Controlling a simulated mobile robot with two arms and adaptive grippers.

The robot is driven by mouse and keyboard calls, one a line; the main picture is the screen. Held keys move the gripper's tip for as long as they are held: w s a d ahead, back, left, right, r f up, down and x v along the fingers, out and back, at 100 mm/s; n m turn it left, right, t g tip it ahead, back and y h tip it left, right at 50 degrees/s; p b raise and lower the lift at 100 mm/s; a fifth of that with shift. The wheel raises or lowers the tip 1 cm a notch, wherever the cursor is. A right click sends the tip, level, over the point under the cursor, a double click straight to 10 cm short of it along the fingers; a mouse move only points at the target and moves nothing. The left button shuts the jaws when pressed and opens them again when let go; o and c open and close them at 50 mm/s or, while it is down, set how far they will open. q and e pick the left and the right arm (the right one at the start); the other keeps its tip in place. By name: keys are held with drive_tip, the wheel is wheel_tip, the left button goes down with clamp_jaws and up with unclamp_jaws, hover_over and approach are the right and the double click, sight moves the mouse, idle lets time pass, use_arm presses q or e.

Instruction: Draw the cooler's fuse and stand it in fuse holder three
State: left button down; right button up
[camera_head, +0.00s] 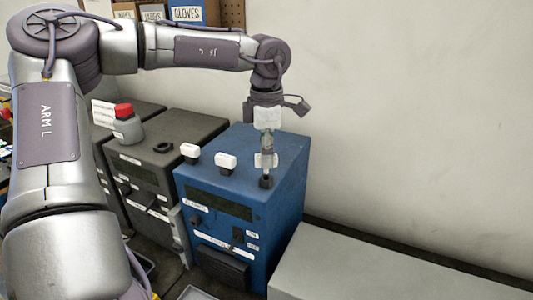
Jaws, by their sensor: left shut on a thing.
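A blue box-shaped unit (226,196) stands at the middle, with two white-topped pieces (190,150) on its top and a dark socket (266,181) near its right side. My left gripper (266,160) points straight down over that socket. The fuse holder numbers are too small to read. My right gripper is not in view.
A dark grey unit (150,165) stands left of the blue one, with a dark ring on top. A bare light grey block (390,270) is at the lower right. A plain wall is behind.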

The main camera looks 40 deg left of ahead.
use_arm(q)
drive_tip(key=shift+f+b, duration=1.5)
drive_tip(key=shift+f, duration=0.2)
drive_tip(key=c, duration=0.9)
unclamp_jaws()
drive_tip(key=shift+r, duration=0.1)
wheel_tip(320, 180, up, 12)
